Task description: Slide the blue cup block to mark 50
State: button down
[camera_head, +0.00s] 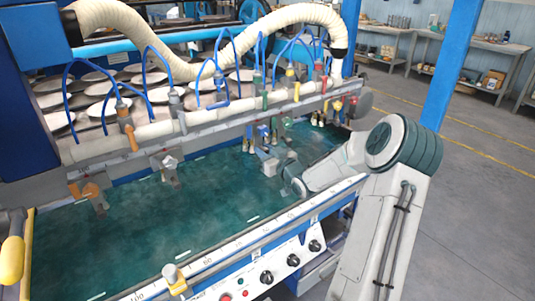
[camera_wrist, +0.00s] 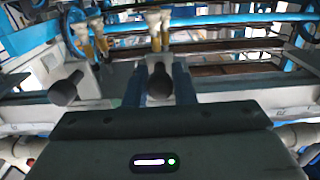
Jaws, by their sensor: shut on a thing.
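The blue cup block, with its small blue cups (camera_head: 263,131), hangs at the rear rail over the green bed, right of the middle in the head view. My gripper (camera_head: 268,160) is just below these cups, reached in from the right. In the wrist view my gripper (camera_wrist: 160,88) has its two bluish fingers on either side of a grey block with a dark round knob (camera_wrist: 159,82). I take this as the body of the blue cup block, though its blue cups are not clear there. The scale numbers are too small to read surely, so I cannot place mark 50.
A pale block (camera_head: 169,168) and an orange block (camera_head: 95,194) hang farther left along the rail. Yellow and brass cups (camera_head: 320,117) hang to the right. The green bed (camera_head: 180,230) is bare in front. A numbered front rail (camera_head: 230,257) borders it.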

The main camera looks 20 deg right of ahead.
jog(key=shift+a, duration=0.1)
jog(key=c, duration=1.2)
grip_release()
jog(key=shift+s, duration=0.1)
jog(key=shift+s, duration=0.2)
jog(key=s+d+b, duration=0.1)
jog(key=s+d, duration=0.2)
jog(key=s, duration=1)
jog(key=shift+a, duration=0.1)
